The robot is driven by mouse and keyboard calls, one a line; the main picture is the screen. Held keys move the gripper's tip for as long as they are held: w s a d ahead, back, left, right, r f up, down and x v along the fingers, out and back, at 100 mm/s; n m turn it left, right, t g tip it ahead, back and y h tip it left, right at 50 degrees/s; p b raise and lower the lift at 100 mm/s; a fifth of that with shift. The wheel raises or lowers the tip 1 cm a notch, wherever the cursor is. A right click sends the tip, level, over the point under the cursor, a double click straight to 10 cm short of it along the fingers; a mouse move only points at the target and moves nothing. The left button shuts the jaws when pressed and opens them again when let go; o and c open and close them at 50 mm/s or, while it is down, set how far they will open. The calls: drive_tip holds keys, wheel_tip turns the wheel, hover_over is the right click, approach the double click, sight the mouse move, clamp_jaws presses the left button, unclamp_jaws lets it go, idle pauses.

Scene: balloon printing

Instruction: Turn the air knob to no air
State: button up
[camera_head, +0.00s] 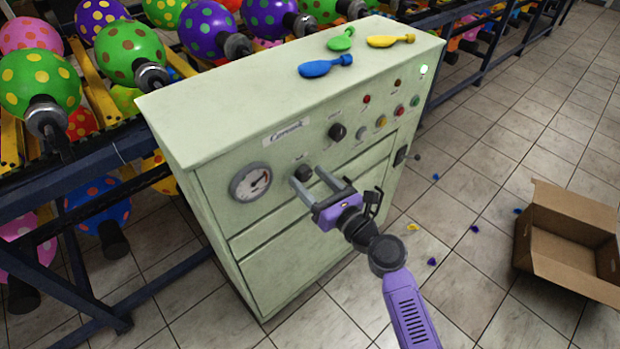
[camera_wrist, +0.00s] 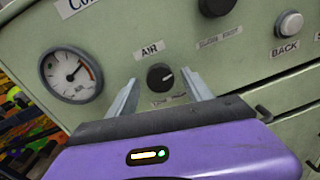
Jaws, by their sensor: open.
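The air knob (camera_wrist: 160,76) is a small black round knob below the "AIR" label on the pale green control cabinet. Its white mark points to the right in the wrist view. The knob also shows in the head view (camera_head: 302,173). My gripper (camera_head: 309,176) is open in front of the panel. In the wrist view its two grey fingers (camera_wrist: 160,79) lie on either side of the knob, with a visible gap on each side. Small labels below the knob are partly hidden by the gripper and too small to read.
A pressure gauge (camera_head: 250,182) sits left of the knob. Another black knob (camera_head: 337,132) and several coloured buttons are to the right. Deflated balloons lie on the cabinet top (camera_head: 240,95). An open cardboard box (camera_head: 555,245) stands on the floor at right.

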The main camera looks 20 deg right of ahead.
drive_tip(key=shift+w, duration=0.15)
clamp_jaws()
idle(0.4)
